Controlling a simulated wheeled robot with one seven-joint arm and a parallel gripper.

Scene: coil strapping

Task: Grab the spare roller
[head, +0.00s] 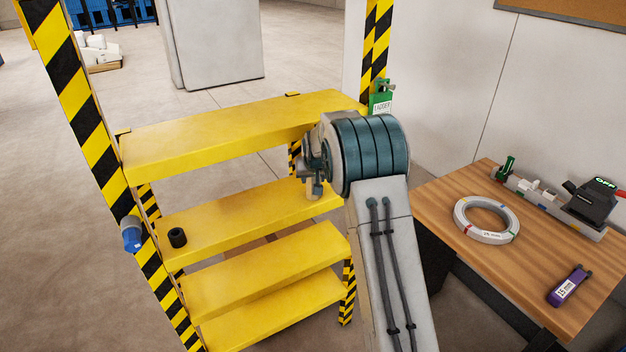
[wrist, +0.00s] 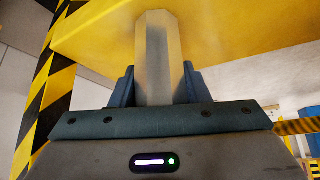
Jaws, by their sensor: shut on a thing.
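In the wrist view my gripper (wrist: 156,88) has its two blue fingers shut on a pale grey faceted bar (wrist: 155,50). The bar stands out from between the fingers, and its far end is against or close to the yellow step above. I cannot tell whether this bar is the spare roller. In the head view my gripper is mostly hidden behind my own arm, by the right end of the yellow steps. A short black hollow cylinder (head: 177,237), possibly a roller, stands at the left end of the second yellow step (head: 240,220), well apart from my gripper.
A blue object (head: 131,236) is on the left post. The wooden table (head: 440,200) at right holds a pale coil (head: 487,238) and a purple device (head: 568,286).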

